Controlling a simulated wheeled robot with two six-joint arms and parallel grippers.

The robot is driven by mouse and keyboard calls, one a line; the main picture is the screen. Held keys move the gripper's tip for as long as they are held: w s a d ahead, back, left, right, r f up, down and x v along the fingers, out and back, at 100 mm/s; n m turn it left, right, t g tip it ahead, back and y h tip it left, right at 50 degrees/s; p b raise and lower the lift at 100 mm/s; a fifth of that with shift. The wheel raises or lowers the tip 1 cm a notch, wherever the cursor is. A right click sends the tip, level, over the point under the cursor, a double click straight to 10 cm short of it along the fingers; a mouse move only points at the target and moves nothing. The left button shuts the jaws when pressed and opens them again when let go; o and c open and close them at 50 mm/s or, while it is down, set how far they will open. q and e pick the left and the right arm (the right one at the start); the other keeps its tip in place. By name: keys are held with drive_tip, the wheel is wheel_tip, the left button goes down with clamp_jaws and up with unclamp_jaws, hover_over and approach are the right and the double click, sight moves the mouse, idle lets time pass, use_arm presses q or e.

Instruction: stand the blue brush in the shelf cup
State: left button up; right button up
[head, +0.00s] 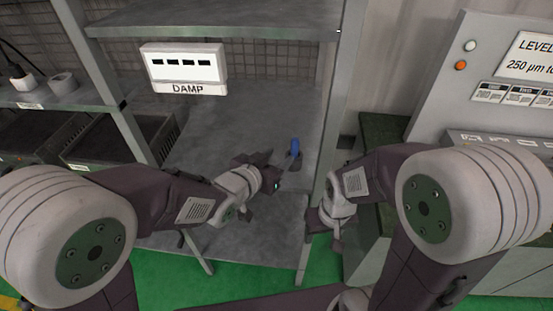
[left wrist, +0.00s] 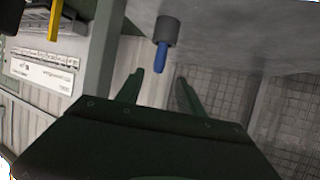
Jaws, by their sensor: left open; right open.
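The blue brush (head: 295,146) stands on the grey middle shelf, with its blue handle up and its lower end inside a small dark grey cup (head: 294,160). In the left wrist view, which shows the scene upside down, the blue handle (left wrist: 160,60) sticks out of the grey cup (left wrist: 166,31). My left gripper (head: 274,172) is open and empty just to the left of the cup, apart from the brush. Its two fingers (left wrist: 161,80) point towards the handle. My right gripper (head: 325,226) hangs low, right of the shelf post, open and with nothing visible in it.
A white DAMP sign (head: 184,68) hangs at the upper left. A shelf post (head: 325,150) stands right of the cup. Dark crates (head: 120,140) and a grey cup-like holder (head: 62,84) are on the left racks. A grey control panel (head: 480,90) stands at right. The shelf's middle is clear.

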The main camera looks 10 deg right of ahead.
idle(0.3)
use_arm(q)
drive_tip(key=s+a+f+n+g+y, duration=0.35)
drive_tip(key=a+f, duration=0.25)
drive_tip(key=a, duration=0.4)
drive_tip(key=s+a+f+n+g+y, duration=0.2)
drive_tip(key=s+a+f+y, duration=0.3)
drive_tip(key=a, duration=0.6)
drive_tip(key=s+a+f+n+g, duration=0.2)
drive_tip(key=s+a+f+g, duration=0.1)
drive_tip(key=s, duration=0.4)
drive_tip(key=shift+a+f+g, duration=0.15)
drive_tip(key=shift+a+g, duration=0.3)
drive_tip(key=shift+a, duration=0.6)
drive_tip(key=shift+s+n, duration=0.1)
drive_tip(key=shift+n, duration=0.15)
